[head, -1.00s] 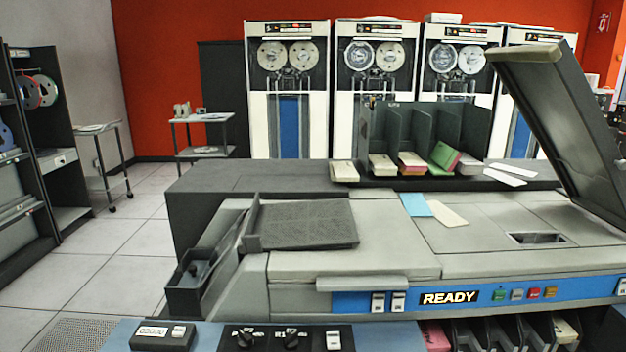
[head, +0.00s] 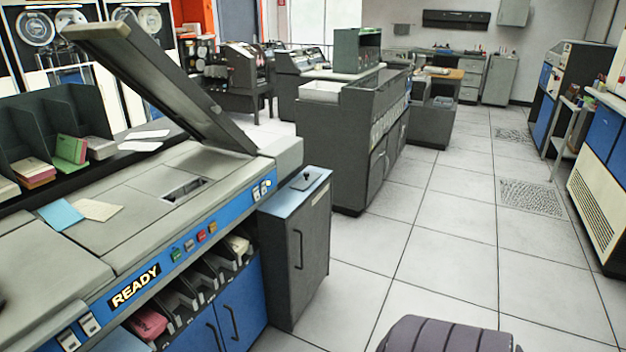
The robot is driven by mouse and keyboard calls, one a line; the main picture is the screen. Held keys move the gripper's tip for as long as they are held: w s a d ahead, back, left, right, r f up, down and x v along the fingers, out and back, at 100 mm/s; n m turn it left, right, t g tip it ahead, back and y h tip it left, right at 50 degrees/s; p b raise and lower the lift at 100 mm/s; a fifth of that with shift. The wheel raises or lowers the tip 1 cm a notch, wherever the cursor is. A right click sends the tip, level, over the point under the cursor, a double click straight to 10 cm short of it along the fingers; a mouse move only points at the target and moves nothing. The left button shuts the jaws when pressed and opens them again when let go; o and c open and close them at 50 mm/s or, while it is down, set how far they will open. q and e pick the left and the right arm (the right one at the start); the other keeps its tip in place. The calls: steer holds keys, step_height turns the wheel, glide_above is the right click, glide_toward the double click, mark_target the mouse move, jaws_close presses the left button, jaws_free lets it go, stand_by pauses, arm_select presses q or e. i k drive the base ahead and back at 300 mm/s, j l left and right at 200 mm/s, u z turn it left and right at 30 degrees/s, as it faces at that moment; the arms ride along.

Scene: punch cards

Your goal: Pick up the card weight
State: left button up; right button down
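A small dark item with a raised knob (head: 305,181) sits on the blue top of the grey cabinet (head: 310,235) at the right end of the card machine. It may be the card weight, but it is too small to be sure. The card machine (head: 105,245) with its READY sign fills the left side, its dark lid (head: 165,85) tilted up. Neither of my grippers is in view.
Blue and cream cards (head: 62,215) lie on the machine top, near a rack (head: 50,125) with card stacks. A dark ribbed rounded shape, like a chair back (head: 445,336), is at the bottom. Another grey machine (head: 350,145) stands behind. The tiled floor (head: 440,230) at right is largely clear.

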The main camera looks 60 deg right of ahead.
mark_target(308, 178)
steer(key=z, duration=0.45)
steer(key=l+z, duration=0.1)
steer(key=z, duration=0.35)
steer(key=i+z, duration=0.1)
steer(key=z, duration=0.85)
